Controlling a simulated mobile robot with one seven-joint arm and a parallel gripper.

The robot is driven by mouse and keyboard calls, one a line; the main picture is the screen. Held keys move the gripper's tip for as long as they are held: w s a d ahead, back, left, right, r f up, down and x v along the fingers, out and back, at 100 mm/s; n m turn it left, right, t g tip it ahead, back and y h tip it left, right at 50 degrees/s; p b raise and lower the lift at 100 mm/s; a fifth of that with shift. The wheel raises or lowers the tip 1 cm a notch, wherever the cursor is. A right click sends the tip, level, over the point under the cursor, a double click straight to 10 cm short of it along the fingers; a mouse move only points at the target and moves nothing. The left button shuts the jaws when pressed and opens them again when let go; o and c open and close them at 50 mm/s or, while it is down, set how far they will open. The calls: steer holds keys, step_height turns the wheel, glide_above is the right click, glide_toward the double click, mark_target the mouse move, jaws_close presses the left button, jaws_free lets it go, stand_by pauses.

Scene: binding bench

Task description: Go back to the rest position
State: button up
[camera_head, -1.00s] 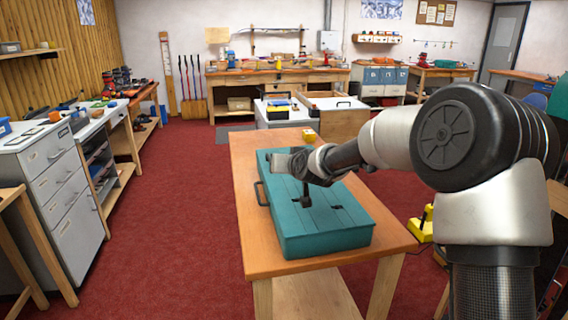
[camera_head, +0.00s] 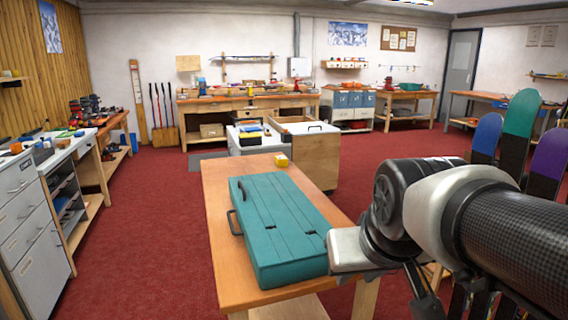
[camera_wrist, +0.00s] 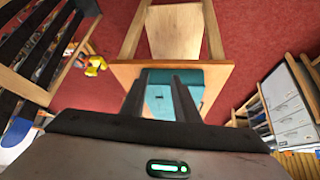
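My gripper (camera_head: 424,292) hangs at the right of the head view, out beyond the right edge of the bench and pointing down. In the wrist view my gripper (camera_wrist: 160,78) has its two dark fingers apart, with nothing held between them. The teal case (camera_head: 278,226) lies shut on the wooden bench, with a dark handle on its left side. The case (camera_wrist: 160,97) also shows past the fingers in the wrist view. In the head view my white wrist part overlaps the case's front right corner; I cannot tell whether they touch.
The orange-topped bench (camera_head: 222,247) has clear top around the case. Upright snowboards (camera_head: 519,128) stand at the right, behind my arm. Drawer cabinets (camera_head: 36,228) line the left. Red floor is open between.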

steer(key=s+d+f+m+g, duration=0.1)
steer(key=s+d+f, duration=0.1)
steer(key=s, duration=0.7)
step_height(320, 180, up, 24)
steer(key=p, duration=2.3)
steer(key=shift+w+f+p, duration=0.25)
steer(key=shift+w+p, duration=0.15)
steer(key=shift+w, duration=0.05)
steer(key=shift+d, duration=0.1)
